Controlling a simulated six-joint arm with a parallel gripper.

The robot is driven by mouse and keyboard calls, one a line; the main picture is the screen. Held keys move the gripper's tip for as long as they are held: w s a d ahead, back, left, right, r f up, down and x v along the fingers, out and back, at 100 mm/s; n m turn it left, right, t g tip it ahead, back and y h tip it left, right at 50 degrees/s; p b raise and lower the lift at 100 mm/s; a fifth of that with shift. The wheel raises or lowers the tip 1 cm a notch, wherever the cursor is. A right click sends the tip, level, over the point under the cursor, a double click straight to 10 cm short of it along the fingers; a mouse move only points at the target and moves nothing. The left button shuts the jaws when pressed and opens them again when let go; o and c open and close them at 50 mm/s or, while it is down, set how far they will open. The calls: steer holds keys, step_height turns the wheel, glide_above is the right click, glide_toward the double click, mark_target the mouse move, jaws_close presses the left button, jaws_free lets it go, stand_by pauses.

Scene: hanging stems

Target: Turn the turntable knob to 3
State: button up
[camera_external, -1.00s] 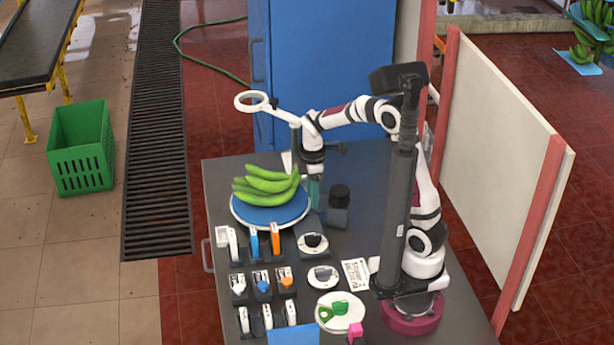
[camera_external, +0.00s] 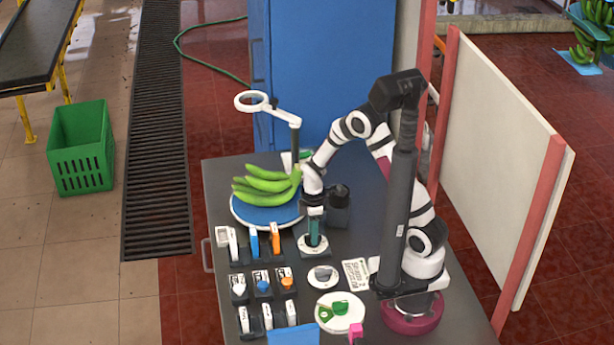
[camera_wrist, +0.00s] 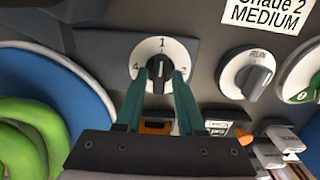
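The turntable knob (camera_wrist: 158,76) is a black grip on a white round dial with 1 at the top, 4 at left and 2 at right in the wrist view. The lower part of the dial is hidden. The grip lies roughly upright in that view, towards the 1. My gripper (camera_wrist: 160,77) has its teal fingers on either side of the grip, apart, with gaps seeming to show. In the external view my gripper (camera_external: 314,236) points down over the dial (camera_external: 312,246). The blue turntable (camera_external: 262,212) carries green bananas (camera_external: 266,186).
A second dial marked RUN (camera_wrist: 248,74) is beside the knob. Rows of switches (camera_external: 262,284) fill the front left of the table. A magnifier lamp (camera_external: 252,102) stands at the back.

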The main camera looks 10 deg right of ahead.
jaws_close()
